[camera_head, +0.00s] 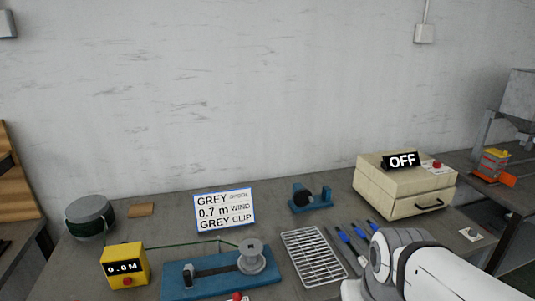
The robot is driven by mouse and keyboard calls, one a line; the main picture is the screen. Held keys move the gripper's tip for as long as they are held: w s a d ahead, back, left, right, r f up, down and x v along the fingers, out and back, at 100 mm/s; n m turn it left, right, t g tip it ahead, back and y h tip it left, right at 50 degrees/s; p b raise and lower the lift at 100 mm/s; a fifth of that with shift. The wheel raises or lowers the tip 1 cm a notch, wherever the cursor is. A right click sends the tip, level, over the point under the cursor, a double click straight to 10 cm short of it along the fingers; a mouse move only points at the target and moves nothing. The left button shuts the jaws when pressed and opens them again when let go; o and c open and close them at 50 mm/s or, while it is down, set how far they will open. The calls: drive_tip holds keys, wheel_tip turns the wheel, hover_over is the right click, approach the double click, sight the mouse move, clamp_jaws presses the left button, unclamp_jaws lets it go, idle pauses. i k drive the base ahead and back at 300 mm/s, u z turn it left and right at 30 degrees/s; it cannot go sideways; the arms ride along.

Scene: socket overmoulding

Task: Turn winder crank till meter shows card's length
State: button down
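The white card (224,210) stands at the back of the bench and reads "GREY SPOOL, 0.7 m WIND, GREY CLIP". The yellow meter (127,267) at the front left has a dark display reading 0.0 M and a red button. The winder has a blue base (205,279) and a grey spool (251,257) on its right end. A red knob (237,297) shows at the bottom edge near the winder; I cannot tell whether it is the crank's handle. A thin green cord runs from the meter side to the spool. My gripper is out of view.
A green cord reel (90,217) stands at the left. A wire rack (314,257) and blue-handled tools (352,240) lie right of the winder. A blue holder (311,198) and a cream box (403,187) marked OFF stand behind. My white arm covers the front right.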

sight(189, 273)
drive_tip(key=u, duration=1.3)
